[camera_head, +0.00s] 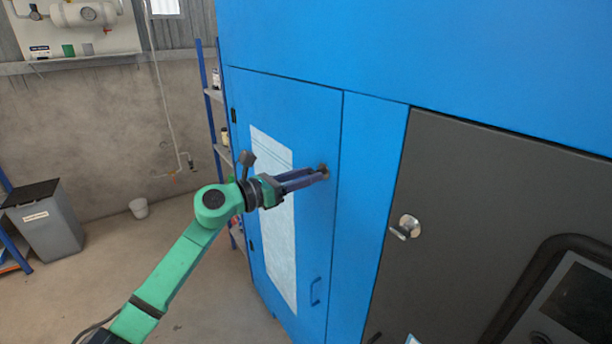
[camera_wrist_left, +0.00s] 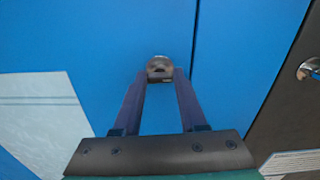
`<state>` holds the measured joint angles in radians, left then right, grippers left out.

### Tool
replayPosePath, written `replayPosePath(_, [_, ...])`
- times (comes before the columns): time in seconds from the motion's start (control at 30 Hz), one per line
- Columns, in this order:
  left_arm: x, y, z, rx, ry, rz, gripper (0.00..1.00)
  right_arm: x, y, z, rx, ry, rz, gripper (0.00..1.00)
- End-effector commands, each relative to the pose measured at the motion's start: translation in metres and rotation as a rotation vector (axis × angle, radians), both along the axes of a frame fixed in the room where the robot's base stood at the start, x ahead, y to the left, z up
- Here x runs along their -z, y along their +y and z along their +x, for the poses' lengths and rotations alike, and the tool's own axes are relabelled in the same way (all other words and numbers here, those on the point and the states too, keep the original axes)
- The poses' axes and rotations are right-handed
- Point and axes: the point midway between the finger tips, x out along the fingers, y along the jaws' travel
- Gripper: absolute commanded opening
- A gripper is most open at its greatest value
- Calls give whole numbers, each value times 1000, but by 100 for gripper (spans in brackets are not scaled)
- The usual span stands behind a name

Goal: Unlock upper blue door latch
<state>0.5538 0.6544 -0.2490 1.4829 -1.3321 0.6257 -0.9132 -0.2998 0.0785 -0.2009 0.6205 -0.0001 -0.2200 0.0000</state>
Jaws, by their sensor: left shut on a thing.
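The blue door (camera_head: 312,125) stands closed in the cabinet front, with a white sheet (camera_head: 272,215) on it and a handle (camera_head: 316,291) low down. The upper latch (camera_head: 325,169) is a small round metal piece near the door's right edge. My left gripper (camera_head: 322,174) reaches it from the left, with its fingertips at the latch. In the left wrist view the latch (camera_wrist_left: 159,66) sits between the two fingertips, which are shut on it. The fingers partly cover the latch, so its turn angle is hard to tell. My right gripper is not in view.
A dark grey panel with a metal knob (camera_head: 406,227) is to the right of the door. A dark screen unit (camera_head: 570,295) stands at the lower right. A blue shelf rack (camera_head: 213,95) is left of the cabinet. A grey bin (camera_head: 45,222) and open floor lie farther left.

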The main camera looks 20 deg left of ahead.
Motion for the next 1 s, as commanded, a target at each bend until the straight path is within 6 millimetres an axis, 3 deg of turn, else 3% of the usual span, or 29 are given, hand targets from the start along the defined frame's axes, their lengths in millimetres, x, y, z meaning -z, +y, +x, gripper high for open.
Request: replayPosePath(1.0, [-4, 4, 2, -2, 568, -691, 0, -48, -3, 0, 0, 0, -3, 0])
